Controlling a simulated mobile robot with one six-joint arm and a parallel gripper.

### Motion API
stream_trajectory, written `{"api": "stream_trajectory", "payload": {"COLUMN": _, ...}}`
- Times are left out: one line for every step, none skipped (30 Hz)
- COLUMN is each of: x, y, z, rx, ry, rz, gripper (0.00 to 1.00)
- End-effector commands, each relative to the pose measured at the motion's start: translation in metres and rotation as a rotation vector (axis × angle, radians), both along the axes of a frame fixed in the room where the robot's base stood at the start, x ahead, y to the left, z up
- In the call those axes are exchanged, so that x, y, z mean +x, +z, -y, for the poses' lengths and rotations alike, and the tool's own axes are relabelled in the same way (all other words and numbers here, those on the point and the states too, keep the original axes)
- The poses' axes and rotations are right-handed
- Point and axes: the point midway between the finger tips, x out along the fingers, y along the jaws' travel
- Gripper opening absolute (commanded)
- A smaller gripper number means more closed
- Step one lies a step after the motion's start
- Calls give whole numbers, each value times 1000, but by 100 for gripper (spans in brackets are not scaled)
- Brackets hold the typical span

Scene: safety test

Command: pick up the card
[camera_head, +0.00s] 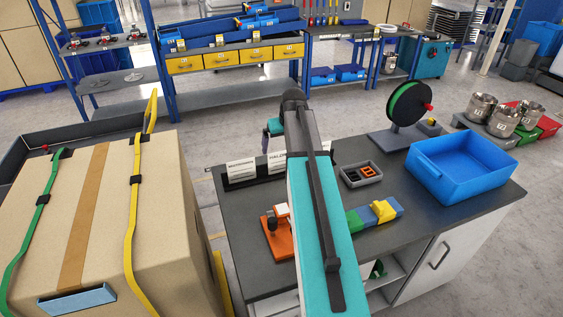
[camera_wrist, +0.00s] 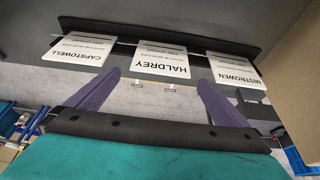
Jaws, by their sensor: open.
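Three white cards stand in a row in a black holder (camera_wrist: 160,31) in the wrist view. They read CAPSTOWELL (camera_wrist: 78,56) at left, HALDREY (camera_wrist: 160,62) in the middle and MISTROWEN (camera_wrist: 236,72) at right, all upside down in smaller lines. My gripper (camera_wrist: 158,82) is open and empty, its two purple fingers pointing at the HALDREY card, one toward each side of it. I cannot tell the remaining gap. In the head view two cards show, one at left (camera_head: 241,169) and one beside it (camera_head: 277,160); my arm hides the third.
The grey workbench (camera_head: 240,215) also bears an orange device (camera_head: 275,235), a small grey tray (camera_head: 361,174), colored blocks (camera_head: 382,211), a green reel (camera_head: 408,103) and a blue bin (camera_head: 462,165). A large strapped carton (camera_head: 105,215) stands close on the left.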

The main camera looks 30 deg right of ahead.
Motion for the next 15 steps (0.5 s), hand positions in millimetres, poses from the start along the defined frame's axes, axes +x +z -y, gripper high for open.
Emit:
{"api": "stream_trajectory", "payload": {"x": 0, "y": -1, "z": 0, "rx": 0, "ry": 0, "rz": 0, "gripper": 100}}
{"api": "stream_trajectory", "payload": {"x": 0, "y": -1, "z": 0, "rx": 0, "ry": 0, "rz": 0, "gripper": 100}}
{"api": "stream_trajectory", "payload": {"x": 0, "y": -1, "z": 0, "rx": 0, "ry": 0, "rz": 0, "gripper": 100}}
{"api": "stream_trajectory", "payload": {"x": 0, "y": -1, "z": 0, "rx": -1, "ry": 1, "rz": 1, "gripper": 100}}
{"api": "stream_trajectory", "payload": {"x": 0, "y": -1, "z": 0, "rx": 0, "ry": 1, "rz": 0, "gripper": 100}}
{"api": "stream_trajectory", "payload": {"x": 0, "y": -1, "z": 0, "rx": 0, "ry": 1, "rz": 0, "gripper": 100}}
{"api": "stream_trajectory", "payload": {"x": 0, "y": -1, "z": 0, "rx": 0, "ry": 1, "rz": 0, "gripper": 100}}
{"api": "stream_trajectory", "payload": {"x": 1, "y": -1, "z": 0, "rx": 0, "ry": 1, "rz": 0, "gripper": 100}}
{"api": "stream_trajectory", "payload": {"x": 0, "y": -1, "z": -1, "rx": 0, "ry": 1, "rz": 0, "gripper": 100}}
{"api": "stream_trajectory", "payload": {"x": 1, "y": -1, "z": -1, "rx": 0, "ry": 1, "rz": 0, "gripper": 100}}
{"api": "stream_trajectory", "payload": {"x": 1, "y": -1, "z": -1, "rx": 0, "ry": 1, "rz": 0, "gripper": 100}}
{"api": "stream_trajectory", "payload": {"x": 1, "y": -2, "z": -1, "rx": 0, "ry": 1, "rz": 0, "gripper": 100}}
{"api": "stream_trajectory", "payload": {"x": 1, "y": -2, "z": -1, "rx": 1, "ry": 1, "rz": 0, "gripper": 100}}
{"api": "stream_trajectory", "payload": {"x": 2, "y": -3, "z": -1, "rx": 1, "ry": 1, "rz": 0, "gripper": 100}}
{"api": "stream_trajectory", "payload": {"x": 2, "y": -4, "z": 0, "rx": 1, "ry": 1, "rz": 0, "gripper": 100}}
